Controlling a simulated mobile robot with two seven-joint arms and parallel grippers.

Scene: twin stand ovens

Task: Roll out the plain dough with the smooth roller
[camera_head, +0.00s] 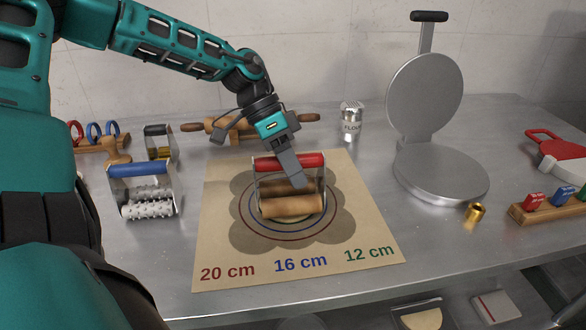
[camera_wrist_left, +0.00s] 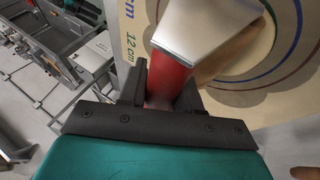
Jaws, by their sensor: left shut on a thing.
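The smooth roller has a red handle (camera_head: 308,160), a metal frame and plain wooden cylinders (camera_head: 292,207). It stands on the tan mat (camera_head: 222,184), over the printed rings. My left gripper (camera_head: 290,166) is shut on the red handle from above. In the left wrist view the red handle (camera_wrist_left: 170,78) sits between the black fingers, with the metal frame (camera_wrist_left: 205,30) beyond. The plain dough is mostly hidden under the roller; only a thin pale edge (camera_head: 297,219) seems to show at the cylinder. My right gripper is not in view.
A blue-handled studded roller (camera_head: 140,169) and a black-handled one (camera_head: 159,130) stand left of the mat. A wooden rolling pin (camera_head: 308,118) and a flour shaker (camera_head: 351,120) are behind. A metal press (camera_head: 440,172) and small brass cylinder (camera_head: 474,213) are right.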

